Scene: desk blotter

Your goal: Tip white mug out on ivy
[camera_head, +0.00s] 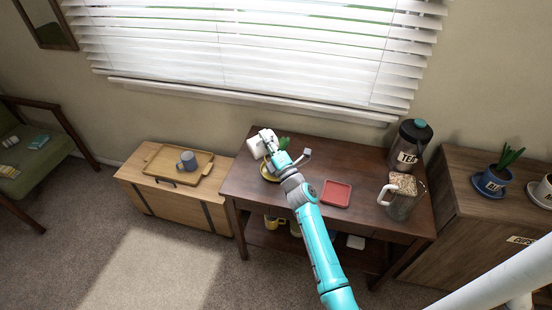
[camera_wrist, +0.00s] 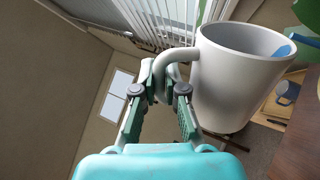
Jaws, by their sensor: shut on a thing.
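The white mug (camera_head: 256,147) is held above the left end of the dark wooden table, close to the green ivy (camera_head: 284,142). My gripper (camera_wrist: 162,88) is shut on the handle of the mug (camera_wrist: 235,80). The room looks rolled over in the wrist view, so the mug seems tilted well over. Green leaves (camera_wrist: 308,14) show beside the mouth. The ivy stands on a yellow saucer (camera_head: 266,175); its pot is mostly hidden behind the mug and my gripper (camera_head: 268,143).
A blue-grey mug (camera_head: 187,161) sits on a wooden tray (camera_head: 160,166) on the low chest at left. Window blinds are behind.

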